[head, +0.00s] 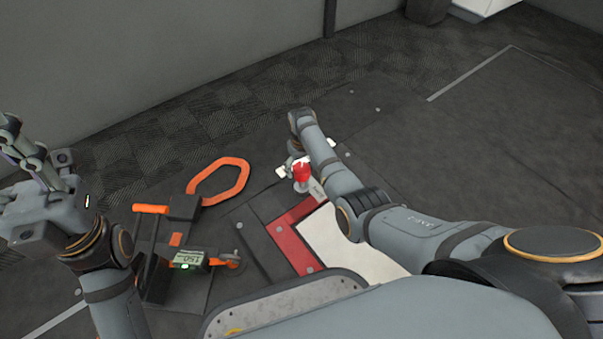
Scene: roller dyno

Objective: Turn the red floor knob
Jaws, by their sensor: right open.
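The red floor knob (302,171) stands upright on a small grey base on the dark floor plate, near the middle of the head view. My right arm reaches in from the right and bends at the wrist above and behind the knob. My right gripper (295,150) is open, close by the knob on its far side; its fingers are largely hidden, and I cannot tell whether they touch it. My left gripper (30,160) is raised at the far left, well away from the knob; its finger opening is unclear.
An orange hexagonal ring (219,181) and a device with an orange handle (150,209) and a lit display (188,259) stand left of the knob. A red-edged white panel (335,248) lies nearer. Open dark floor extends to the right.

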